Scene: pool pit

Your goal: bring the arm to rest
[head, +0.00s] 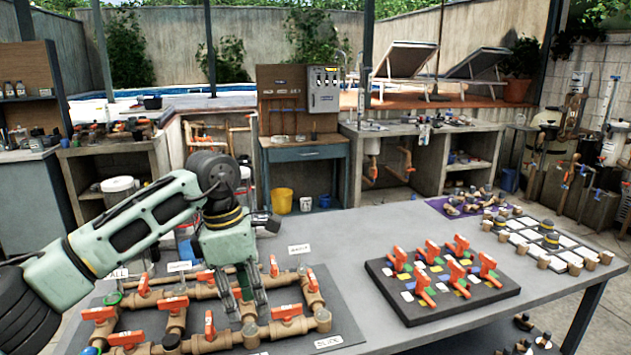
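My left arm comes in from the left, and its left gripper (252,298) points down over the pipe board (350,334). The fingers are in front of the brown pipes (205,292) with orange valve handles (286,311). I cannot tell whether the fingertips touch the pipes or whether they are open or shut. No held object shows clearly between them. The gripper hides part of the pipe assembly behind it. My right gripper is not in view.
A dark block with several orange-handled valves (441,277) sits mid-table. Further right are a white-squared board (546,240) and a purple mat (457,207) with small fittings. Bare grey tabletop (350,240) lies between the pipe board and the block.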

